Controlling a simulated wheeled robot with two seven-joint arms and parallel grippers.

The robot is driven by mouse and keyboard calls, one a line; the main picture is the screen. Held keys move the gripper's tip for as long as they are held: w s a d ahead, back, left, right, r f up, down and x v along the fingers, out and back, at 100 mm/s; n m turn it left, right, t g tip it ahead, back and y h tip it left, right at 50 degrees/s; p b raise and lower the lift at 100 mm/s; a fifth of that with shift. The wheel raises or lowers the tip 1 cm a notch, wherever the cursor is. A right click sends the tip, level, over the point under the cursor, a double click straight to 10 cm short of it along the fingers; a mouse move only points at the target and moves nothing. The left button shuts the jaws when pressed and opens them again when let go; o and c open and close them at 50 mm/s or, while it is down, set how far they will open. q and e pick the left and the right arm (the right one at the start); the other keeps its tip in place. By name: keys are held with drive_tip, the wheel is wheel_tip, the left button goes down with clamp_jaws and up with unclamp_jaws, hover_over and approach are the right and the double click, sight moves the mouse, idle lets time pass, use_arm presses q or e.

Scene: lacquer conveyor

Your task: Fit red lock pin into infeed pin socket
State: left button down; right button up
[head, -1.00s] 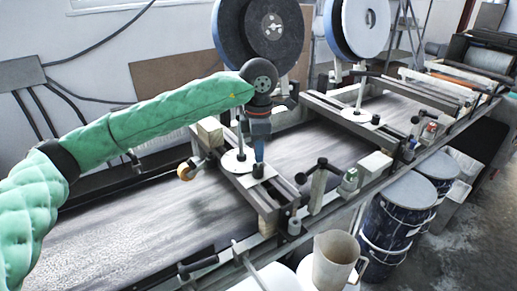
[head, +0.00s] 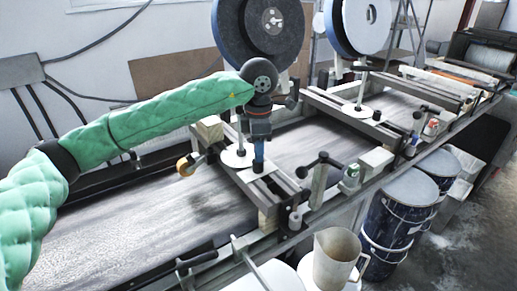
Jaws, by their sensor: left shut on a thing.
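My left gripper (head: 258,160) reaches in from the left and points straight down over the near crossbar assembly (head: 270,196) of the conveyor. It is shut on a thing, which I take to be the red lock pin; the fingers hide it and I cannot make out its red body. The fingertips are low, at a small plate on the crossbar, close beside a white disc with an upright rod (head: 237,157). The infeed pin socket is not clear under the fingers, and I cannot tell if the pin touches it. My right gripper is not in view.
Large reels (head: 259,30) stand behind the conveyor belt (head: 130,232). A beige jug (head: 335,262) and blue drums (head: 395,215) stand in front.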

use_arm(q)
drive_tip(key=shift+f, duration=0.3)
drive_tip(key=c, duration=1.2)
unclamp_jaws()
drive_tip(key=shift+r+b, duration=0.15)
drive_tip(key=shift+b, duration=0.15)
wheel_tip(320, 180, up, 6)
drive_tip(key=shift+r+b, duration=0.25)
drive_tip(key=shift+b, duration=0.65)
drive_tip(key=shift+r, duration=0.55)
